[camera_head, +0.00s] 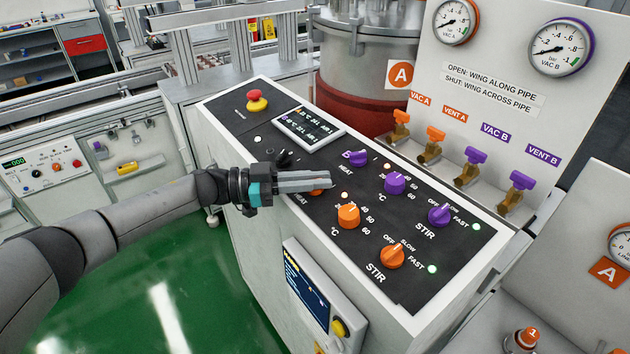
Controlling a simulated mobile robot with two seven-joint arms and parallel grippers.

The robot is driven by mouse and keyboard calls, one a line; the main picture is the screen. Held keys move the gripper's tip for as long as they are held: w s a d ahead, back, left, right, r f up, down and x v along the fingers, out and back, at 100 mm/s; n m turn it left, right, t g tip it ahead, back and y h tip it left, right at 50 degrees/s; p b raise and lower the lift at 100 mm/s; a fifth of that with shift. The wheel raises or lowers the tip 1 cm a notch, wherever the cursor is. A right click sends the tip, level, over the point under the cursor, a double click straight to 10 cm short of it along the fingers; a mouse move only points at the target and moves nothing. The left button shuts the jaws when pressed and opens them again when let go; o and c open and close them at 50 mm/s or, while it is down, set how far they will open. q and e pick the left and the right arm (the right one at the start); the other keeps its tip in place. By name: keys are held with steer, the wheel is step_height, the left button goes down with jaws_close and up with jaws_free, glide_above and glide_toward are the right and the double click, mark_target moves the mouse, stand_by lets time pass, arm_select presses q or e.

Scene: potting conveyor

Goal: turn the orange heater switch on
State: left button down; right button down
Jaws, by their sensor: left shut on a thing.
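The orange heater switch (317,192) is on the sloping black panel, above the word HEAT. Only part of its orange edge shows, because my left gripper (326,181) covers most of it. My left gripper comes in from the left, lies almost level across the panel and is shut on the switch. The switch's pointer is hidden, so I cannot tell its setting. A small pale lamp (345,195) sits just right of the fingertips. My right gripper is not in view.
The orange temperature knob (348,216) is close below the fingertips. The purple heater switch (357,158) and purple temperature knob (395,183) are above and right. An orange stir knob (392,257), a purple stir knob (440,215), a small display (310,129) and a red stop button (256,98) share the panel.

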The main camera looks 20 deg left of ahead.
arm_select(q)
steer(key=shift+r, duration=0.1)
steer(key=c, duration=0.9)
jaws_free()
steer(key=b+v, duration=0.2)
steer(key=v, duration=1.3)
steer(key=shift+a, duration=0.1)
